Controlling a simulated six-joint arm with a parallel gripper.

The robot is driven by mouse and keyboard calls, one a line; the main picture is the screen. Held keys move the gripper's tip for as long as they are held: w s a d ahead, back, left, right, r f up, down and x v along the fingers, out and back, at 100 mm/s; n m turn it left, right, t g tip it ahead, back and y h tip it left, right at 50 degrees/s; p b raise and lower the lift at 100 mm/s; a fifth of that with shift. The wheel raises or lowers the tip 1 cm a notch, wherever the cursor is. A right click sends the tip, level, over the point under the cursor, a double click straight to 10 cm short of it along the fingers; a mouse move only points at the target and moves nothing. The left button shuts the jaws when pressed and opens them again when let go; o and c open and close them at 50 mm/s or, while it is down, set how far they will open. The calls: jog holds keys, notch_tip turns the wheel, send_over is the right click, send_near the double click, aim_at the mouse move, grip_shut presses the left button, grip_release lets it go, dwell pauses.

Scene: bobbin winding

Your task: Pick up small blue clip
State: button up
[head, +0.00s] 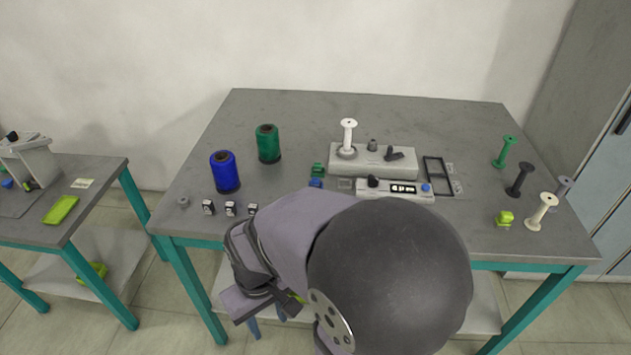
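A small blue clip (316,182) lies on the main grey table, just in front of a small green clip (317,169) and left of the white winding unit. My arm's large rounded joint fills the lower middle of the head view. My gripper (262,300) points down in front of the table's front edge, below and to the left of the blue clip and well apart from it.
A blue spool (225,172) and a green spool (268,143) stand at the table's left. Several small black-and-white blocks (230,209) line the front edge. The winder (374,160) stands behind a control box (394,190).

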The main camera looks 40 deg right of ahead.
jog(key=s+d+r+m+g+p, duration=0.2)
jog(key=s+d+r+m+p, duration=0.15)
jog(key=d+p, duration=0.2)
jog(key=m+t+h+p, duration=0.1)
jog(key=m+t+p, duration=0.15)
jog(key=p, duration=0.35)
send_near(316, 179)
jog(key=s+a+f, duration=0.2)
jog(key=s, duration=0.1)
jog(key=s+a+f, duration=0.2)
jog(key=s+a, duration=0.1)
jog(key=s+a+f, duration=0.2)
jog(key=s+f, duration=0.1)
jog(key=s, duration=0.1)
jog(key=shift+s+a, duration=0.1)
jog(key=shift+a, duration=0.1)
jog(key=w+d+r+m+t+h, duration=0.25)
jog(key=w+d+r, duration=0.35)
jog(key=w, duration=0.3)
jog(key=shift+s+a+p+x, duration=0.1)
jog(key=shift+p+x, duration=0.35)
jog(key=shift+x, duration=0.8)
jog(key=shift+s+a+p+x, duration=0.15)
jog(key=shift+p+x, duration=0.35)
jog(key=shift+x, duration=0.8)
jog(key=shift+s+a+p+x, duration=0.1)
jog(key=shift+p+x, duration=0.35)
jog(key=shift+x, duration=0.8)
jog(key=shift+f, duration=0.2)
grip_shut()
